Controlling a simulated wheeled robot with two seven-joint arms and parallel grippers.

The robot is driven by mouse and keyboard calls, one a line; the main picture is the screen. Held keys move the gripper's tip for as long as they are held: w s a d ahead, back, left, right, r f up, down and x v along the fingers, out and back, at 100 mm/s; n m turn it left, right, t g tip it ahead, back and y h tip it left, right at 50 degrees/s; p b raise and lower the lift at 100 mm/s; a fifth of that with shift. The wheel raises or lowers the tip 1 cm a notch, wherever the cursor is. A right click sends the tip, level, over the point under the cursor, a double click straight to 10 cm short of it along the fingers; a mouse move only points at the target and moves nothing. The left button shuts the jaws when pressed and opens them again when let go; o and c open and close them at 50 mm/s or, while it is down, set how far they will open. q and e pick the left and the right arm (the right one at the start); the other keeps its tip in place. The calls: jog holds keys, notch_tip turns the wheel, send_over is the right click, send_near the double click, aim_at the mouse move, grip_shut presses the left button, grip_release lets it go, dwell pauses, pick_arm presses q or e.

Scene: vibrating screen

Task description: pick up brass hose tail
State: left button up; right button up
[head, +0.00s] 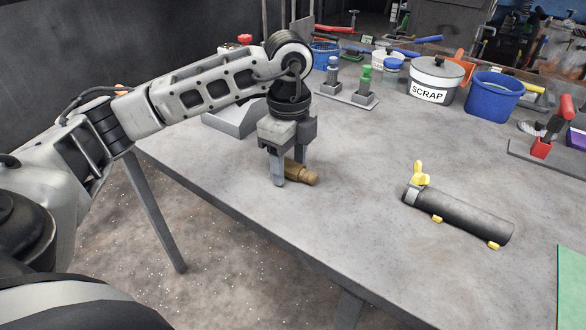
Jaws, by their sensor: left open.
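The brass hose tail (303,173) lies on its side on the grey workbench (350,215), near the bench's left front edge. My left gripper (290,174) points straight down over it. The two fingers are apart, one on the near side and one on the far side of the brass piece. The near finger hides the left end of the hose tail. I cannot tell whether the fingers touch it. My right gripper is not in view.
A dark cylinder with yellow fittings (460,215) lies to the right. Behind stand a SCRAP pot (435,82), a blue bucket (492,98) and a stand with blue and green pieces (350,94). A green mat (572,285) lies at lower right. The bench between is clear.

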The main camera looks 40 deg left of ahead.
aim_at(290, 162)
pick_arm(q)
jog(key=c, duration=1.1)
jog(key=shift+r, duration=0.1)
jog(key=shift+r, duration=0.5)
notch_tip(290, 162, up, 2)
jog(key=shift+d+r, duration=0.1)
jog(key=shift+r, duration=0.1)
jog(key=s+d+r, duration=0.2)
jog(key=s+r, duration=0.1)
jog(key=s, duration=0.1)
jog(key=s+d+r+p, duration=0.1)
jog(key=s+d+r, duration=0.2)
jog(key=s+d+r+p, duration=0.1)
jog(key=s+d+r, duration=0.1)
jog(key=s+r, duration=0.1)
jog(key=shift+s+d+r, duration=0.15)
jog(key=shift+s, duration=0.3)
jog(key=shift+s+d+r, duration=0.1)
jog(key=shift+s+d, duration=0.05)
jog(key=shift+s, duration=0.25)
